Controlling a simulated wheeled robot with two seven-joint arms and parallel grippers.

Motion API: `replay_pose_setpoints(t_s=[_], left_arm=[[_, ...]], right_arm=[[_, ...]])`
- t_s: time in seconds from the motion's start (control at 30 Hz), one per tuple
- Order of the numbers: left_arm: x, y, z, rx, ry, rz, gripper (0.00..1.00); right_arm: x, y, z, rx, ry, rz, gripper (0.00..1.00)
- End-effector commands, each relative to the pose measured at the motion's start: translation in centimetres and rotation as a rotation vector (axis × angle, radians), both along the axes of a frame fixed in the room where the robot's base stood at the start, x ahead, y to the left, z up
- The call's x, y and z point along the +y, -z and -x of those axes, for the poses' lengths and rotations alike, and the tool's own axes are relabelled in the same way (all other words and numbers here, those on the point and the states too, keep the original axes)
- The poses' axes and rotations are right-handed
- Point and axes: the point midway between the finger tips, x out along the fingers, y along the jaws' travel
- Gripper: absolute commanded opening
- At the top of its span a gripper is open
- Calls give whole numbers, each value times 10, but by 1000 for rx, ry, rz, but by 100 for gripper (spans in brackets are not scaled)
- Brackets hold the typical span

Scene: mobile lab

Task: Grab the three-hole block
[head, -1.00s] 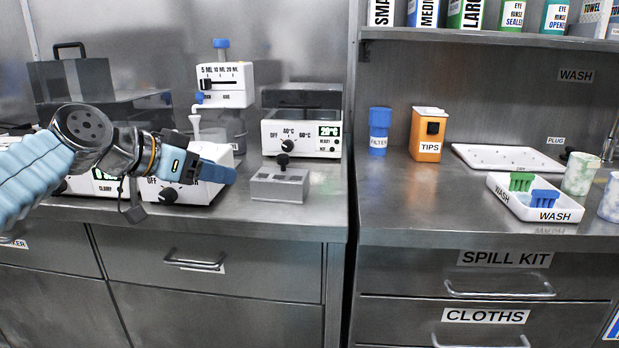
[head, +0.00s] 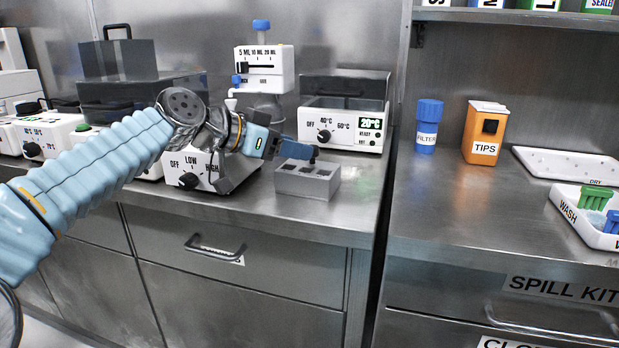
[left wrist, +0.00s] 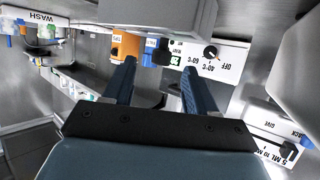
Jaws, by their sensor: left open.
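The three-hole block (head: 306,182) is a small grey block with dark openings in its top. It sits on the left steel counter in front of the white heater. My left gripper (head: 300,151) is open and its blue fingers overlap the block's back edge in the head view. They look above or just behind it, with no clear contact. In the left wrist view both fingers (left wrist: 159,80) are spread with nothing held between them. My right gripper is not in view.
The white heater (head: 342,128) stands behind the block. The counter right of the block is clear. An orange tips box (head: 482,135) stands on the right counter.

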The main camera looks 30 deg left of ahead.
Motion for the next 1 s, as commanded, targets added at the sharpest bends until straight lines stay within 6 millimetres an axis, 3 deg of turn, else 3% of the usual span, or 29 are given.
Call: replay_pose_setpoints(t_s=[0.23,0.53,0.9,1.0], left_arm=[[-12,20,-32,3,1,-2,57],[-15,22,-38,1,0,-1,57],[-15,22,-38,1,0,0,2],[-15,22,-38,1,0,0,0]], right_arm=[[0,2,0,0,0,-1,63],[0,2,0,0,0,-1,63],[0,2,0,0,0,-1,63],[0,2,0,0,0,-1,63]])
